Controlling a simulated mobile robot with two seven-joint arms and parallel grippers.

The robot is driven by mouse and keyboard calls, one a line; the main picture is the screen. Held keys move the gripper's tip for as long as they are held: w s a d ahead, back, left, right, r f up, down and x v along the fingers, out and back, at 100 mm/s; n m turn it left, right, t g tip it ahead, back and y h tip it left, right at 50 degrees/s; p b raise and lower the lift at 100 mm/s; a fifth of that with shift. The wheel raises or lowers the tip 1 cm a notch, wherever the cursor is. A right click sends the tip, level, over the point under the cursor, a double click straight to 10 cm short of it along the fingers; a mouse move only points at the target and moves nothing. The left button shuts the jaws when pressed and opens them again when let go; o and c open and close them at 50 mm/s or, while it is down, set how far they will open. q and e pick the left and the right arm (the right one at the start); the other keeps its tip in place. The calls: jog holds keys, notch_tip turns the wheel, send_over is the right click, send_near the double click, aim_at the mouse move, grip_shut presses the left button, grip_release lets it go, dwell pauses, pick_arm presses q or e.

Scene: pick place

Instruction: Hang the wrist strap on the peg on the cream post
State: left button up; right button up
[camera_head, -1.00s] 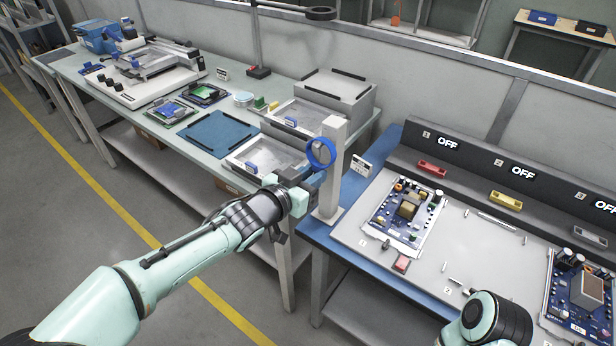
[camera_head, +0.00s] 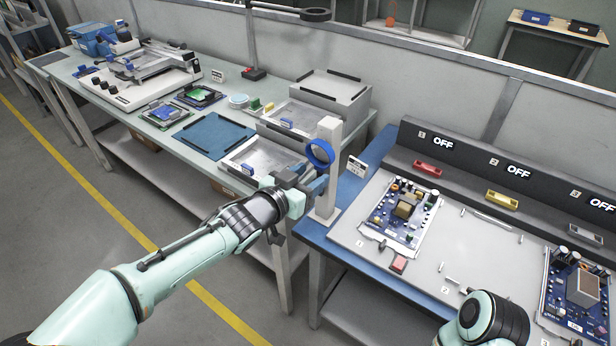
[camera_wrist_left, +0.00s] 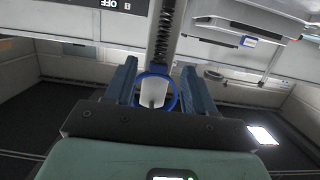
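The wrist strap shows as a blue ring (camera_head: 309,151) against the upper part of the upright cream post (camera_head: 331,130). It also shows in the left wrist view (camera_wrist_left: 158,73), with a dark coiled cord beside it and a cream surface visible through the loop. The peg itself is not clear, so I cannot tell exactly how the ring rests on it. My left gripper (camera_head: 311,179) is open just below and left of the ring. In the left wrist view, its blue fingers (camera_wrist_left: 158,82) stand apart on either side of the ring, with gaps. My right gripper is out of view.
The post stands on the left corner of a blue-edged bench (camera_head: 350,200) with circuit boards (camera_head: 402,212) and a dark OFF panel (camera_head: 470,160). Left of it, a long table holds trays (camera_head: 262,160) and a blue mat (camera_head: 214,136). My right arm shows at lower right.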

pick_arm(q)
jog(key=p+v, duration=0.3)
jog(key=v, duration=0.9)
jog(key=s+a+f+n+g+y+p, duration=0.2)
jog(key=s+f, duration=0.1)
jog(key=f, duration=0.7)
jog(key=s+a+f+n+g+y+p, duration=0.1)
jog(key=s+f+n+g+p, duration=0.15)
jog(key=f, duration=0.65)
jog(key=s+a+f+n+g+y+p, duration=0.2)
jog(key=f+p, duration=0.1)
jog(key=f, duration=0.7)
jog(key=s+f+n+g+p, duration=0.2)
jog(key=s+f, duration=0.3)
jog(key=s, duration=0.6)
jog(key=s+f+n+g+p, duration=0.2)
jog(key=s+f+g, duration=0.3)
jog(key=s, duration=0.5)
jog(key=shift+s+a+f+n+y, duration=0.3)
jog(key=shift+s+a+f+n, duration=0.05)
jog(key=shift+a+f, duration=0.15)
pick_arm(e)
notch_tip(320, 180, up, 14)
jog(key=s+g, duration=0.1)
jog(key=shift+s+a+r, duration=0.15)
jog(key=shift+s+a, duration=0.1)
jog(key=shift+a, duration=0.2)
